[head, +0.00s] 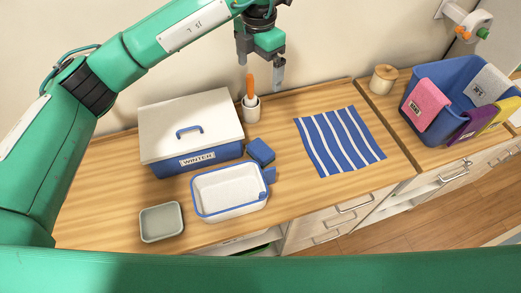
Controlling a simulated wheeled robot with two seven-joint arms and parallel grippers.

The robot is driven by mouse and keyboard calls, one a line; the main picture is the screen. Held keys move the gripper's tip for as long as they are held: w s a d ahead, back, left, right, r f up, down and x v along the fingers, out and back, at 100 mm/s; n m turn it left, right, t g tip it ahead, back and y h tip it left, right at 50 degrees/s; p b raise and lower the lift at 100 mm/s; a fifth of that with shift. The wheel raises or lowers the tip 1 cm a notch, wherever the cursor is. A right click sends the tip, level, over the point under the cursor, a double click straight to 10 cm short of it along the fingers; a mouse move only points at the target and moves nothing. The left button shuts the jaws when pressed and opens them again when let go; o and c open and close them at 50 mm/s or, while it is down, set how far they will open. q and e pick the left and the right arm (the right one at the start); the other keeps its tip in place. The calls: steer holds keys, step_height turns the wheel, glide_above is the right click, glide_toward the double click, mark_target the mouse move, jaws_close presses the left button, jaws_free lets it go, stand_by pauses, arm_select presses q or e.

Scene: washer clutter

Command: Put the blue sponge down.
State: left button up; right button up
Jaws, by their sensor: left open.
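The blue sponge (261,152) lies on the wooden counter, just behind the right end of a white container with a blue rim (230,192). My left gripper (261,76) is open and empty. It hangs above the back of the counter, over and behind the sponge, close to an orange-handled tool (249,88) standing in a white cup (251,109). My right gripper is not in view.
A box labelled WINTER (192,130) stands left of the sponge. A small grey-green tray (161,222) sits at the front left. A striped cloth (339,141) lies flat to the right. A blue basket with cloths (449,90) and a lidded jar (384,79) stand at far right.

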arm_select(q)
steer(key=s+f+b, duration=0.1)
steer(key=f+b, duration=0.1)
steer(key=b, duration=1.8)
glide_above(261, 149)
step_height(261, 149, down, 18)
steer(key=f+p, duration=0.1)
steer(key=f, duration=0.3)
steer(key=f+p, duration=0.1)
steer(key=f, duration=0.3)
steer(key=shift+s+a+f, duration=0.15)
steer(key=shift+a+f, duration=0.05)
steer(key=shift+f, duration=0.45)
steer(key=f+p, duration=0.2)
steer(key=f, duration=0.1)
steer(key=shift+w+d+f, duration=0.1)
steer(key=shift+w+f, duration=0.1)
steer(key=shift+f, duration=0.65)
steer(key=c, duration=1)
steer(key=shift+o, duration=0.2)
steer(key=shift+r, duration=0.15)
